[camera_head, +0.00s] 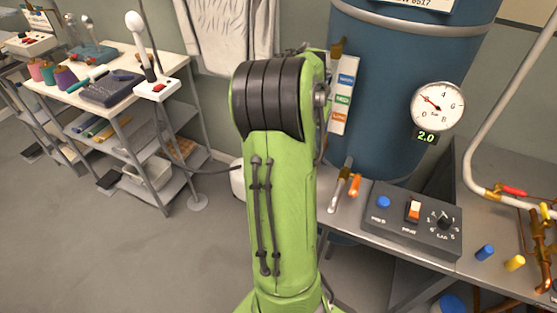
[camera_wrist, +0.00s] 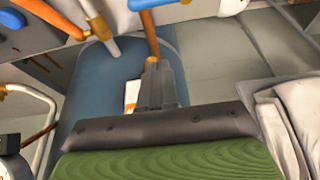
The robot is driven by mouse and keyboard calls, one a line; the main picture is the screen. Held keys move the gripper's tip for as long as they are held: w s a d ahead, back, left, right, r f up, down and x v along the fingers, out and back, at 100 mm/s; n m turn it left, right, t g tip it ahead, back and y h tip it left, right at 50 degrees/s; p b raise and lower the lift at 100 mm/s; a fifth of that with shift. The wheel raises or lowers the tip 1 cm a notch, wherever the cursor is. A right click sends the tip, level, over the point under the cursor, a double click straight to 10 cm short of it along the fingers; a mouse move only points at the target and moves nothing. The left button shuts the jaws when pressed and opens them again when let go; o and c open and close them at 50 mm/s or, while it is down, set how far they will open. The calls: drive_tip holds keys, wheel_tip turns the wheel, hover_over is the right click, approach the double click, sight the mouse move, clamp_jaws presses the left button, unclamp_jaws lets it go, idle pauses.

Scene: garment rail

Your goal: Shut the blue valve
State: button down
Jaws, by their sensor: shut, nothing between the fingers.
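A blue lever-like handle (camera_wrist: 148,4) shows at the top edge of the wrist view, by the upper end of a copper pipe (camera_wrist: 152,38); most of it is cut off. I cannot pick out this handle in the head view, where my arm covers part of the scene. My gripper (camera_wrist: 153,66) is shut and empty, pointing up the picture towards the pipe, with the blue handle beyond its fingertips. I cannot tell whether the fingertips touch the pipe. In the head view my gripper is hidden behind my green arm.
A blue tank (camera_head: 392,90) with a gauge (camera_head: 437,106) reading about 2.0 stands behind a grey bench. The bench bears a control box (camera_head: 412,222), a blue peg (camera_head: 485,252) and a yellow peg (camera_head: 514,262). A white garment (camera_head: 222,35) hangs behind.

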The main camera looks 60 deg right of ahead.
drive_tip(key=shift+w+d+f, duration=0.1)
drive_tip(key=shift+f, duration=0.05)
wheel_tip(320, 180, down, 10)
drive_tip(key=b, duration=0.2)
drive_tip(key=shift+a, duration=0.2)
idle(0.4)
drive_tip(key=shift+a, duration=0.1)
